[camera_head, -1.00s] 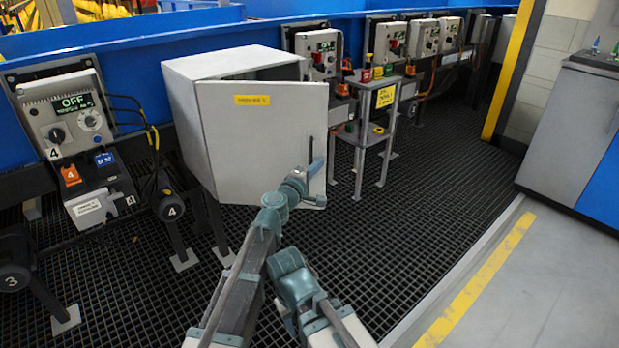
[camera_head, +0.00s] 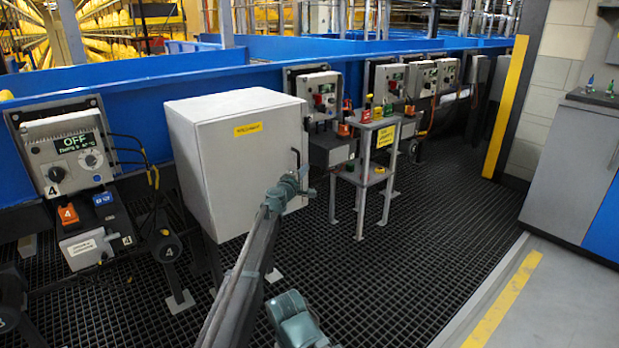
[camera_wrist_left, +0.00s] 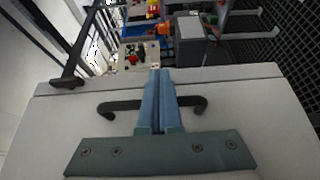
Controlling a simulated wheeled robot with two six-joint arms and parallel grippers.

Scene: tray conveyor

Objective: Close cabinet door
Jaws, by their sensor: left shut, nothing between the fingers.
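The cabinet (camera_head: 212,205) is a light grey box standing by the blue conveyor. Its door (camera_head: 240,180) carries a yellow label and faces me; it looks flush with the box or nearly so, and a small gap cannot be ruled out. A dark handle (camera_head: 295,160) is near the door's right edge. My left gripper (camera_head: 303,182) is at the door's right edge, just below the handle. In the left wrist view its closed blue fingers (camera_wrist_left: 157,95) lie across the dark handle bar (camera_wrist_left: 120,106), with nothing between them. Contact with the door cannot be told. My right gripper is not in view.
A small grey stand (camera_head: 370,150) with a yellow sign is right of the cabinet. A control box (camera_head: 70,150) reading OFF is to the left. The dark grating floor (camera_head: 400,260) is clear to the right. A grey and blue cabinet (camera_head: 575,160) stands far right.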

